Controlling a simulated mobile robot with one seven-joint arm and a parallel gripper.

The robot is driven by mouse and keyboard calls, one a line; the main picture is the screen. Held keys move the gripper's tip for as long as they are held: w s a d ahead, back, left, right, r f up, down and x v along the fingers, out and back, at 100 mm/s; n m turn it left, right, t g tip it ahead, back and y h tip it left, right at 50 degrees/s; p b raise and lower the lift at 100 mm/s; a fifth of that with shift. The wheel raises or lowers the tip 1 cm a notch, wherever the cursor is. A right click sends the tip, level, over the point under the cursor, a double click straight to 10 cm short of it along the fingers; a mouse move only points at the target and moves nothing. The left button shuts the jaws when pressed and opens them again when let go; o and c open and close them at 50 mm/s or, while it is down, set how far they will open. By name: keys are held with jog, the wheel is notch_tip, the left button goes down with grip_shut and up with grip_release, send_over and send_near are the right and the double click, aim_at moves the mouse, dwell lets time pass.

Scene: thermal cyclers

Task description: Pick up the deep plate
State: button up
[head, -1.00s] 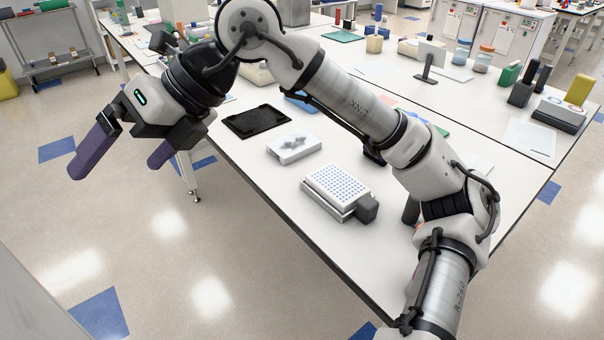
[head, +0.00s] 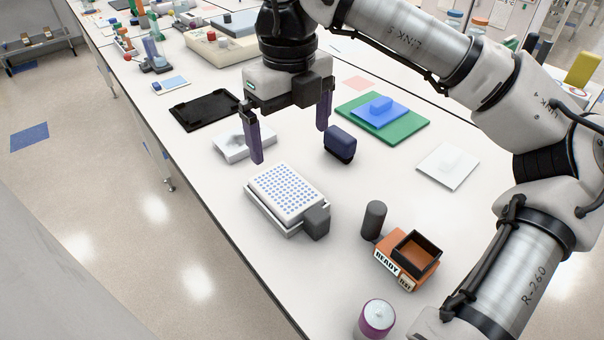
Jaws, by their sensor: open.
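The deep plate (head: 289,188), a white plate with rows of blue wells, appears to be the task's plate. It lies flat on a low white base with a dark grey block (head: 316,222) at its right end, on the white bench. My gripper (head: 290,144) is open, with its two purple fingers pointing down and spread apart. Its fingers appear above and behind the plate in the picture, with nothing between them. How high they are above the bench is hard to tell.
A white block (head: 243,144) and a black tray (head: 205,110) lie behind the plate. A dark blue block (head: 340,144) is near the right finger. A grey cylinder (head: 374,220), an orange box (head: 407,258) and a purple-sided jar (head: 376,318) stand at front right. The bench's left edge is close.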

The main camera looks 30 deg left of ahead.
jog(key=p, duration=0.1)
send_over(293, 196)
jog(key=f, duration=0.8)
jog(key=shift+s+d+f, duration=0.15)
jog(key=shift+s+f, duration=0.05)
jog(key=shift+w+f+p, duration=0.15)
jog(key=shift+f+p, duration=0.25)
jog(key=shift+f, duration=0.9)
jog(key=shift+w+f+p, duration=0.1)
jog(key=shift+f+p, duration=0.3)
jog(key=shift+f, duration=0.9)
jog(key=c, duration=1)
jog(key=shift+c, duration=0.2)
jog(key=shift+r, duration=0.1)
